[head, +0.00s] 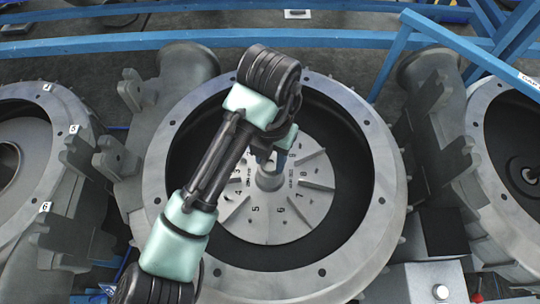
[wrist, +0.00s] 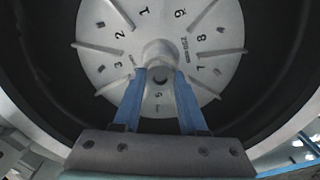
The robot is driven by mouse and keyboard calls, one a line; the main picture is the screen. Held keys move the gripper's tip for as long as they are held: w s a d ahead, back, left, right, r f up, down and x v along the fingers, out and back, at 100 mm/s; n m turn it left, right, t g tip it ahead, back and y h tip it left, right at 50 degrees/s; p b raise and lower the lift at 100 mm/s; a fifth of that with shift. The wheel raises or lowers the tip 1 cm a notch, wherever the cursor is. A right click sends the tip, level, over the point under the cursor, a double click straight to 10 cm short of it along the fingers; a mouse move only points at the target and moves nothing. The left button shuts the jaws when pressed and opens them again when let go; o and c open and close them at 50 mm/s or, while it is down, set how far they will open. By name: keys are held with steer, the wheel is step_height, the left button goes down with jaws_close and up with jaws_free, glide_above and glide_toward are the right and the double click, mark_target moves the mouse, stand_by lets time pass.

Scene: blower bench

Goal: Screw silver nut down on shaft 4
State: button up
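My gripper (wrist: 160,74) reaches into the middle blower housing, over the numbered grey impeller (wrist: 110,62). Its two blue fingers stand apart, one on each side of a round grey piece at the centre. In the head view my gripper (head: 281,160) is close to the upper side of the impeller's hub (head: 270,180), partly hidden by my arm. I cannot make out the silver nut separately from the grey hub and shaft end (wrist: 160,50). Whether the fingertips touch anything is unclear. I cannot tell which part is shaft 4.
The middle housing's wide bolted rim (head: 376,240) surrounds my gripper, with a dark deep wall inside. Similar housings stand at the left (head: 30,125) and right (head: 500,190). Blue frame bars (head: 180,38) cross the back.

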steer(key=shift+o, duration=0.9)
steer(key=shift+w+a+r, duration=0.1)
steer(key=shift+w+r, duration=0.05)
steer(key=shift+w, duration=0.05)
steer(key=shift+s, duration=0.1)
